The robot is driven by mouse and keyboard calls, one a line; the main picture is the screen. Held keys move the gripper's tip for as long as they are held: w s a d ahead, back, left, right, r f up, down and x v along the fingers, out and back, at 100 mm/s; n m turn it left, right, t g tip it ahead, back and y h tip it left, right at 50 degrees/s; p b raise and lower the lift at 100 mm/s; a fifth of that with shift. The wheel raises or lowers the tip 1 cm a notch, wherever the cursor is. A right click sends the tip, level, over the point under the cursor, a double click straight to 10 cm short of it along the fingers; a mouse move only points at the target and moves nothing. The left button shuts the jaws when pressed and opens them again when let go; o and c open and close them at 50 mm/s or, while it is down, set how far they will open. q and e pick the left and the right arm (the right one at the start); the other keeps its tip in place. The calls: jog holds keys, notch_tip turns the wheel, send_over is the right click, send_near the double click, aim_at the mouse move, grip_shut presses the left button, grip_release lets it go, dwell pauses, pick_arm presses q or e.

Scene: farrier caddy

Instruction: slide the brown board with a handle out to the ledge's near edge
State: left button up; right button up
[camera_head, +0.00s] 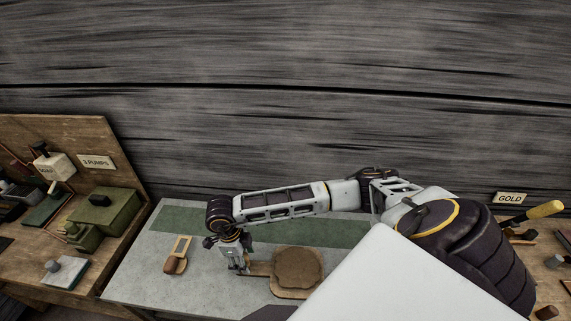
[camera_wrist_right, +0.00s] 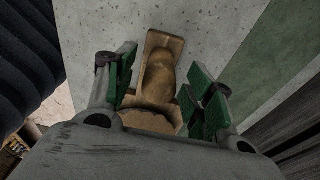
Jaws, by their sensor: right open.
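The brown board (camera_head: 297,292) lies flat on the grey ledge (camera_head: 150,282), with a rounded dark brown top and a short handle (camera_head: 259,269) pointing left. My right gripper (camera_head: 238,266) is open, pointing down at the handle's left end. In the right wrist view the right gripper (camera_wrist_right: 166,88) has its green-padded fingers spread to either side of the handle. The board (camera_wrist_right: 148,122) is partly hidden there by the gripper body. I cannot tell whether either finger touches the handle. My left gripper is not in view.
A green strip (camera_head: 190,220) runs along the ledge's back. Cluttered wooden benches flank the ledge. The ledge's front left is clear.

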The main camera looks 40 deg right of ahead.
notch_tip(320, 180, up, 12)
jog(key=w+a, duration=0.1)
jog(key=shift+f, duration=0.25)
dwell(0.9)
